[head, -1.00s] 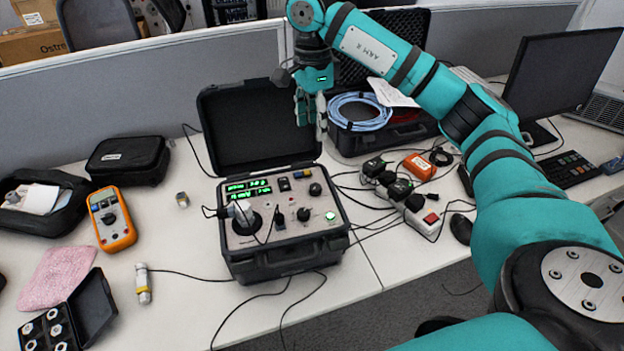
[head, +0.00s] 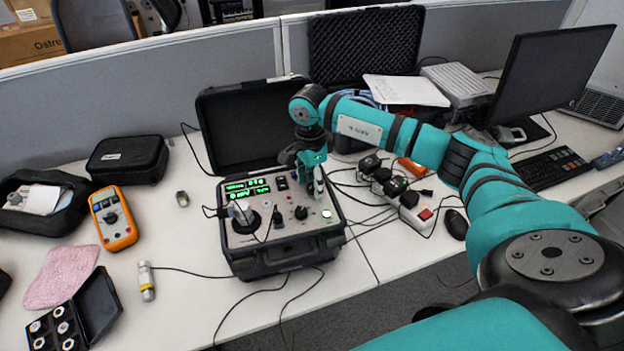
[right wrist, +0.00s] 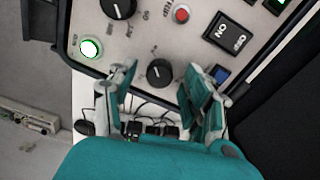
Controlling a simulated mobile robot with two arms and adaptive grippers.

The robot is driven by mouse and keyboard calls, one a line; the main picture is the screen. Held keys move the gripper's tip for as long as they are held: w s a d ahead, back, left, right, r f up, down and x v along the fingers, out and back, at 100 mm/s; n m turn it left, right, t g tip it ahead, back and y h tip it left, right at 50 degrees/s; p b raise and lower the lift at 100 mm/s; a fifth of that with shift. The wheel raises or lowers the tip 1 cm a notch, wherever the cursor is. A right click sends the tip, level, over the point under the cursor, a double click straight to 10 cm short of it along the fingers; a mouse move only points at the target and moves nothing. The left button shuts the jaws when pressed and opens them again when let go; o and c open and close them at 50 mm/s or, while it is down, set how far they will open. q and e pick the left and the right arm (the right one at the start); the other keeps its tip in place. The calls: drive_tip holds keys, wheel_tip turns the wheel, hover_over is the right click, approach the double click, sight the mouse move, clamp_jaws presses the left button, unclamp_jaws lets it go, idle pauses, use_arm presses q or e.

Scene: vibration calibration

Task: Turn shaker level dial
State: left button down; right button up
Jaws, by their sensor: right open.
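The shaker unit is an open black case (head: 285,262) with a grey control panel (head: 262,232). Its panel carries a larger black dial (head: 302,213), which shows partly in the right wrist view (right wrist: 118,7), and a smaller black dial (right wrist: 160,72). The labels are too small to tell which is the level dial. My right gripper (head: 314,192) is open, pointing down over the panel's right part, and hides the smaller dial in the head view. In the right wrist view the smaller dial shows between the fingertips (right wrist: 160,75); contact cannot be told. My left gripper is not in view.
A lit green button (right wrist: 90,47), a red button (right wrist: 181,14) and a rocker switch (right wrist: 229,32) surround the dials. The raised lid (head: 240,125) stands behind. A power strip (head: 400,200) with cables lies right of the case. An orange multimeter (head: 113,218) lies left.

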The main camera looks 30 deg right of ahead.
drive_tip(key=shift+f, duration=0.2)
drive_tip(key=shift+c, duration=0.3)
clamp_jaws()
